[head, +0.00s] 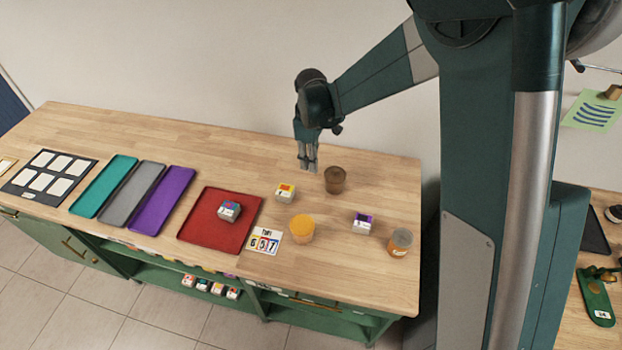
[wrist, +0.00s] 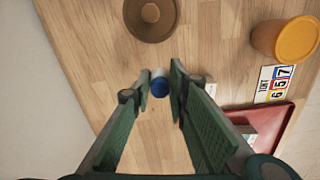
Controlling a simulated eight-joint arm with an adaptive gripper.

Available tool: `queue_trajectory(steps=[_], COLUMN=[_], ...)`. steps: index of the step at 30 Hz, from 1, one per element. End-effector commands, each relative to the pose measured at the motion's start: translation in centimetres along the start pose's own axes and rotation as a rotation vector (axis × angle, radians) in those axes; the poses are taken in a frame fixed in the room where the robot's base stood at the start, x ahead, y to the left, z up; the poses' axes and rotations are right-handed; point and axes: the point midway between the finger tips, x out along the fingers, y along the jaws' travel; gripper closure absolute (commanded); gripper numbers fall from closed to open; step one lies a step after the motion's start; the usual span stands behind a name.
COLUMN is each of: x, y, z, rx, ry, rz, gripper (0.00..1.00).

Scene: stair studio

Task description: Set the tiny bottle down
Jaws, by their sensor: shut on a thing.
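The tiny bottle (wrist: 160,86) shows in the wrist view as a small pale body with a blue cap, between my fingertips. My gripper (wrist: 160,80) is shut on it. In the head view my gripper (head: 308,166) points down at the back right of the wooden table (head: 385,180), left of a brown cup. The bottle cannot be made out in the head view. I cannot tell whether its base touches the table.
Another box (head: 362,222) and a jar (head: 400,242) stand to the right. A red tray (head: 193,232) holds a box. Bare wood lies left of my gripper.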

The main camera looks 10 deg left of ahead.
Motion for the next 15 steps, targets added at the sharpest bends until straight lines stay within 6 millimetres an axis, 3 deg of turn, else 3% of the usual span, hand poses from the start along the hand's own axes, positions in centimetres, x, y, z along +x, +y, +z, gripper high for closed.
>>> queue_trajectory(steps=[7,15], x=[3.4,4.3], y=[0.0,-0.1], z=[0.0,0.0], rx=[0.0,0.0], ry=[0.0,0.0], rz=[0.0,0.0], gripper=[0.91,0.91])
